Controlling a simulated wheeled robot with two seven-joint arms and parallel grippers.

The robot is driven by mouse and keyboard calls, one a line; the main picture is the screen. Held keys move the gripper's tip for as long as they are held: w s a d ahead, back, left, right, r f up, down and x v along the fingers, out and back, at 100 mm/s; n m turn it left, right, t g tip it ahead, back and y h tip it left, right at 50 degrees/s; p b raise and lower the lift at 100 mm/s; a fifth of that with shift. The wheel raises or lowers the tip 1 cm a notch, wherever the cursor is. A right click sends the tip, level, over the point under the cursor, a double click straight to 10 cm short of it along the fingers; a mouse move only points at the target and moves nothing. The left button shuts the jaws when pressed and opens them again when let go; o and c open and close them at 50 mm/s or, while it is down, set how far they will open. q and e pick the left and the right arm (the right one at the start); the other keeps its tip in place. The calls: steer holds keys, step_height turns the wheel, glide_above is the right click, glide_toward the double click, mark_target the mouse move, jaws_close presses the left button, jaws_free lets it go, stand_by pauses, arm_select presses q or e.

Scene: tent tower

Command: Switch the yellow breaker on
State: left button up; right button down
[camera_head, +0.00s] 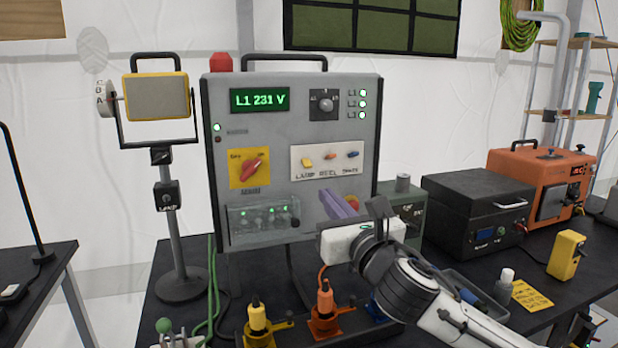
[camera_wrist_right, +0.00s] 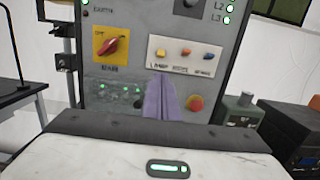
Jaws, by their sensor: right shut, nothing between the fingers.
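The grey power panel (camera_head: 290,128) stands upright on the black table. Its white plate (camera_head: 318,176) carries a yellow breaker (camera_head: 306,162) labelled LAMP, an orange one (camera_head: 330,156) and a blue one (camera_head: 352,154). The yellow breaker also shows in the right wrist view (camera_wrist_right: 161,53); whether it is on or off I cannot tell. My right gripper (camera_head: 338,204), with purple fingers, is shut and empty. In the picture its fingers show below the white plate, apart from the yellow breaker, and point at the panel. My left gripper is out of view.
A red main knob (camera_head: 251,168) sits on a yellow plate left of the breakers. Below is a clear cover (camera_head: 262,222) with green lights. A red button (camera_wrist_right: 195,103) is right of the fingers. Yellow and orange plugs (camera_head: 324,298) stand before the panel.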

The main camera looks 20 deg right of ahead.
mark_target(307, 163)
steer(key=shift+w+a+r+p, duration=0.1)
steer(key=shift+w+r+p, duration=0.05)
steer(key=shift+w, duration=1.5)
steer(key=shift+w+a+r+p, duration=0.1)
steer(key=shift+w+r+p, duration=0.05)
steer(key=shift+w, duration=1.55)
steer(key=shift+w+r+p, duration=0.15)
steer(key=shift+w, duration=1.5)
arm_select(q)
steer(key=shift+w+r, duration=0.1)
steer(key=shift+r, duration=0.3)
